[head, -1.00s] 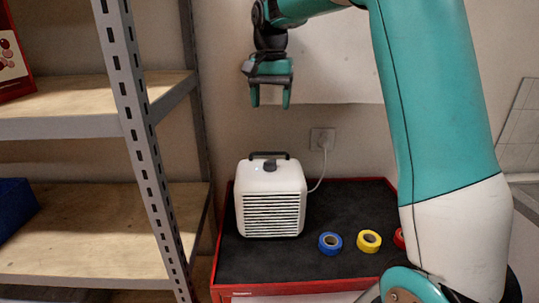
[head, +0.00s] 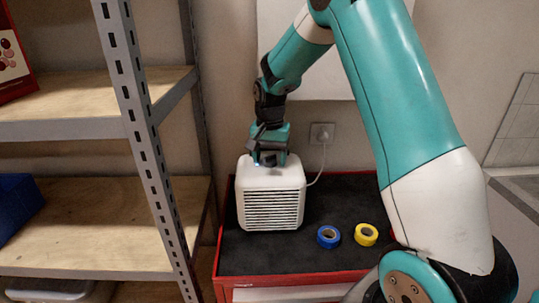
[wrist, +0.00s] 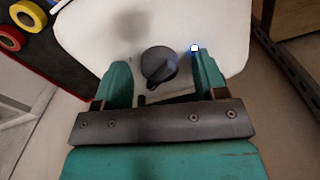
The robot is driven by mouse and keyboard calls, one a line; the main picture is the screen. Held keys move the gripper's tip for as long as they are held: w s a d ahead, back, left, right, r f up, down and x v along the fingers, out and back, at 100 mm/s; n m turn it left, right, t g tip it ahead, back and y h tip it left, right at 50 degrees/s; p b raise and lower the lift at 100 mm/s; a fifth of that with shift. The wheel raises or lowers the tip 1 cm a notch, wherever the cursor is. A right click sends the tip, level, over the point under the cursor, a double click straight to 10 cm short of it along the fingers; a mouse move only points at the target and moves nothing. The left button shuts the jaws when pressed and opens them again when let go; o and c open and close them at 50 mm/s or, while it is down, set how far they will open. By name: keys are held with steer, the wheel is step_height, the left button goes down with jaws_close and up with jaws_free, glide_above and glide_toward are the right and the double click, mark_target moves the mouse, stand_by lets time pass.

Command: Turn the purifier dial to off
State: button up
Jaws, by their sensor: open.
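The white purifier (head: 270,205) stands upright on the black top of a red cabinet, its slatted grille facing me. Its dark grey dial (wrist: 158,66) is on the top face and shows in the wrist view, with a ridge across it running at a slant. My gripper (head: 270,160) is directly above the purifier's top and hides the dial in the head view. In the wrist view my gripper (wrist: 160,80) is open, with one green finger on each side of the dial and a gap to both. A small bright light (wrist: 194,47) shows by the right finger.
A blue tape roll (head: 328,237) and a yellow tape roll (head: 366,234) lie right of the purifier on the cabinet (head: 290,262). A cable runs from the purifier to a wall socket (head: 321,133). A metal shelf (head: 150,150) stands close on the left.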

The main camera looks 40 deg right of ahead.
steer(key=c, duration=0.9)
steer(key=shift+n, duration=0.4)
steer(key=n, duration=0.5)
steer(key=shift+n, duration=0.3)
steer(key=n, duration=0.5)
steer(key=shift+w+r+n, duration=0.1)
steer(key=shift+n, duration=0.3)
steer(key=o, duration=0.9)
